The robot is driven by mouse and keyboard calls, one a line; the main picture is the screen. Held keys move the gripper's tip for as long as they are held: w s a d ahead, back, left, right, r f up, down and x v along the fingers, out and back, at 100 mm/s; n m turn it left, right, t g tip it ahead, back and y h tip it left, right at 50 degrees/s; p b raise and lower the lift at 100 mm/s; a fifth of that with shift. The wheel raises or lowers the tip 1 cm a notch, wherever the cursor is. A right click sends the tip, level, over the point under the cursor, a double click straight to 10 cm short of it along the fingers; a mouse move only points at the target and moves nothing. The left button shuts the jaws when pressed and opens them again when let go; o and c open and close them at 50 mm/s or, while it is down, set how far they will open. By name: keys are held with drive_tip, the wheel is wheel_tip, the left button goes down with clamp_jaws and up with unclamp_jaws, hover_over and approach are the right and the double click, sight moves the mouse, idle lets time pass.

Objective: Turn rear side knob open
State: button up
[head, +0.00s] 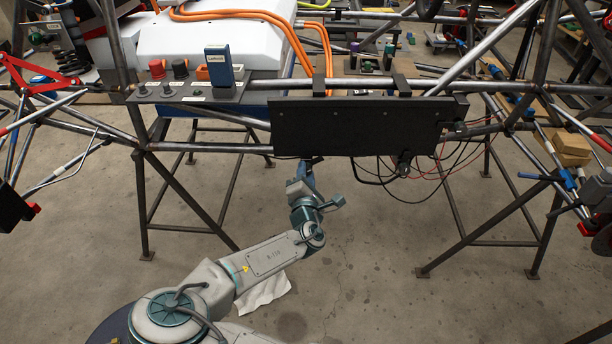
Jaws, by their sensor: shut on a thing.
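My gripper (312,161) is at the lower edge of the black panel (355,126), left of the panel's middle. My wrist comes up from below, and the fingertips are small and partly hidden at that edge. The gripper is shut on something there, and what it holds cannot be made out. I cannot tell which knob is the rear side knob.
Steel chassis tubes (210,147) cross above my arm and stand on trestle legs (142,205). Loose black and red wires (452,160) hang right of the panel. Orange cables (245,13) run over a white box (215,45). The floor (400,270) right of my arm is clear.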

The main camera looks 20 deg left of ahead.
drive_tip(key=m+b, duration=0.1)
drive_tip(key=m, duration=0.5)
drive_tip(key=shift+m, duration=0.3)
idle(0.4)
drive_tip(key=o, duration=1)
drive_tip(key=shift+c, duration=0.2)
drive_tip(key=p+v, duration=0.1)
drive_tip(key=v, duration=1.3)
drive_tip(key=shift+p, duration=0.3)
drive_tip(key=shift+w+a, duration=0.1)
